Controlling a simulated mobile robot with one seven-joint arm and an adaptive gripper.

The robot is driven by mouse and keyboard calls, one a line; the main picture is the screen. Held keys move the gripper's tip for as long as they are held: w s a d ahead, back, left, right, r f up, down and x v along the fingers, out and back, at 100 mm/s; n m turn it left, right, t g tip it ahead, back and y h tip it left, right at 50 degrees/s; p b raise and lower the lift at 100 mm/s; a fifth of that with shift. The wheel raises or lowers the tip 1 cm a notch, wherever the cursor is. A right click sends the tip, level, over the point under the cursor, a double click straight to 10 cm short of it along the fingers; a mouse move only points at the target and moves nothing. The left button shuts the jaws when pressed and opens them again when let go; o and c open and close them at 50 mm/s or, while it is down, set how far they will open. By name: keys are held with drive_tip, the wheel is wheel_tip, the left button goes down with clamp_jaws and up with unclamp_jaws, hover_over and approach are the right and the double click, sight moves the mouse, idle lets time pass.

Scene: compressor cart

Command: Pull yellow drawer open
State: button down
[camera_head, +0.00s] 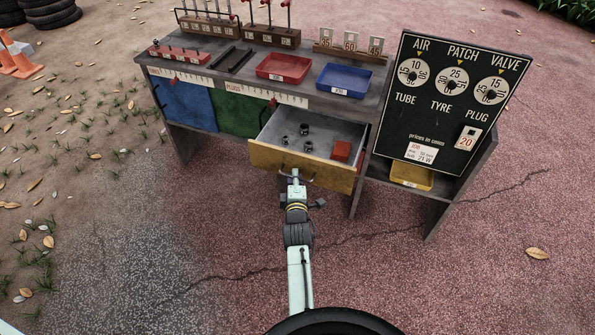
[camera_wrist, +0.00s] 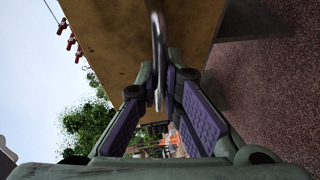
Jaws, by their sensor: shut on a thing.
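The yellow drawer (camera_head: 318,172) is pulled well out of the grey bench in the head view. Its front panel is yellow and its grey inside shows several small dark cylindrical parts (camera_head: 305,129) and a red-orange block (camera_head: 341,150). My gripper (camera_head: 295,177) is at the left-middle of the drawer front, at its handle. In the wrist view, the yellow drawer front (camera_wrist: 115,45) fills the upper middle, and the metal handle (camera_wrist: 158,45) runs between the purple-padded fingers of my gripper (camera_wrist: 160,95), which are shut on it. The far end of the handle is hidden.
The blue drawer (camera_head: 186,104) and green drawer (camera_head: 240,114) beside it are shut. A red tray (camera_head: 284,67) and a blue tray (camera_head: 345,79) stand on the bench top. A black price board (camera_head: 447,98) stands at the right, above a yellow tray (camera_head: 411,176). The paving in front is clear.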

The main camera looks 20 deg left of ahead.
drive_tip(key=shift+s, duration=0.65)
drive_tip(key=c, duration=1.7)
unclamp_jaws()
